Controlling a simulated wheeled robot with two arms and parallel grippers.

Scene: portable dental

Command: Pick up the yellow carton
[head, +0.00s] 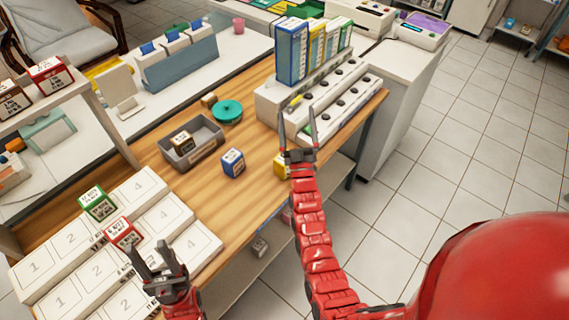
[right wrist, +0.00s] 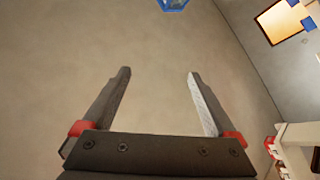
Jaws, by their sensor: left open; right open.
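The yellow carton (head: 281,166) stands on the wooden table near its right edge in the head view, partly hidden behind my right gripper. My right gripper (head: 297,114) is open, and its fingers extend past the carton in the picture toward the white rack. In the right wrist view, the right gripper (right wrist: 159,74) has nothing between its fingers, and the carton is not visible. My left gripper (head: 146,246) is open at the lower left, close to a red-and-white carton (head: 122,233) on the numbered trays. I cannot tell whether it touches that carton.
A blue-and-white carton (head: 232,163) stands left of the yellow one. A grey bin (head: 207,154) holds a dark carton, with a teal round object (head: 227,111) behind it. The white rack (head: 345,115) with tall boxes stands beyond. Numbered trays (head: 60,300) fill the lower left.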

